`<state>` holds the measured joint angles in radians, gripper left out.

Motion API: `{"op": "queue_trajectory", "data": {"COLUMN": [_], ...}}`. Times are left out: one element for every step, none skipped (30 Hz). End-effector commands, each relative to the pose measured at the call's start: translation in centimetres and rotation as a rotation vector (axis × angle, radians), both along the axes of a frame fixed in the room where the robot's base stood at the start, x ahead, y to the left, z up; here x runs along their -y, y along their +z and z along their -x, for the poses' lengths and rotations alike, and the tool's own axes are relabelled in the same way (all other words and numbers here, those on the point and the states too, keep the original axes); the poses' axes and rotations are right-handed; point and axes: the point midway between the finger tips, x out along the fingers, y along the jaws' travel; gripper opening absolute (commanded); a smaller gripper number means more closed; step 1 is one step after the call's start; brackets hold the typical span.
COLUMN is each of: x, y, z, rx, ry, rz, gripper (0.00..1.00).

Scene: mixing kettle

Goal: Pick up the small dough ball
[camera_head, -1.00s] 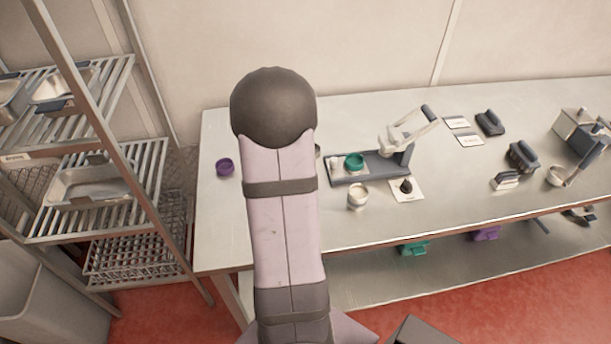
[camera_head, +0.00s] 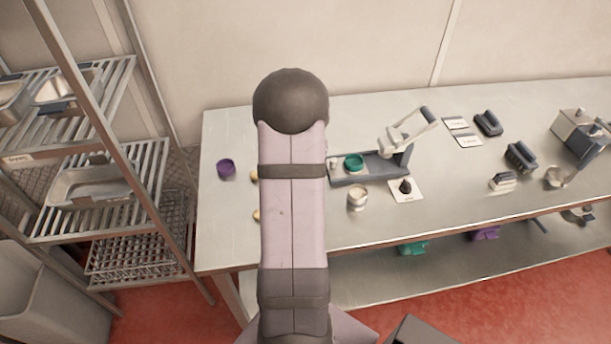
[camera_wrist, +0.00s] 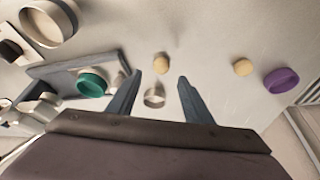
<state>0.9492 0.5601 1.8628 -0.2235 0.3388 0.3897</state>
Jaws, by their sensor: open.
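Two pale yellow dough balls lie on the metal table. In the wrist view one ball (camera_wrist: 161,63) is just beyond my fingertips, roughly in line with the gap, and the other ball (camera_wrist: 243,67) is to the right. They look close in size; I cannot tell surely which is smaller. In the head view two balls, (camera_head: 254,175) and (camera_head: 256,215), peek out at the left edge of my arm. My gripper (camera_wrist: 160,80) is open with nothing held between its fingers; my arm hides it in the head view.
A small pale ring-like cup (camera_wrist: 154,98) shows between my fingers. A purple cup (camera_head: 225,168) is at left. A grey press tray (camera_head: 380,172) holds a teal cup (camera_head: 353,161); a white pot (camera_head: 357,197) stands in front. A wire shelf (camera_head: 95,190) is left of the table.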

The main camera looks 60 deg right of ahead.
Motion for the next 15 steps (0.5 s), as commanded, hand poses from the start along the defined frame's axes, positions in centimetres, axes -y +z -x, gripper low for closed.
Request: {"op": "queue_trajectory", "data": {"x": [0.0,0.1,0.1,0.2,0.3,0.4,0.4,0.5,0.7,0.8,0.9,1.0,1.1,1.2,1.2], "y": [-0.3,-0.5,-0.9,-1.2,-1.5,-1.9,-2.2,-2.5,-3.0,-3.3,-3.5,-3.8,-4.0,-4.1,-4.2], "z": [0.0,0.0,-0.1,-0.2,-0.2,-0.3,-0.3,-0.3,-0.4,-0.5,-0.5,-0.6,-0.6,-0.7,-0.7], "rx": [-0.003,-0.003,-0.002,-0.003,-0.004,-0.004,-0.004,-0.004,-0.003,-0.002,-0.001,-0.003,-0.002,-0.002,-0.001], "ry": [0.001,0.001,0.0,0.001,0.001,0.001,0.001,0.001,0.001,0.0,0.0,0.0,0.001,0.001,0.001], "rz": [-0.003,-0.004,-0.005,-0.004,-0.005,-0.005,-0.005,-0.005,-0.003,-0.004,-0.003,-0.003,-0.002,-0.003,-0.002], "gripper": [0.46,0.46,0.46,0.46,0.46,0.46,0.46,0.46,0.46,0.46,0.46,0.46,0.46,0.46,0.46]}}
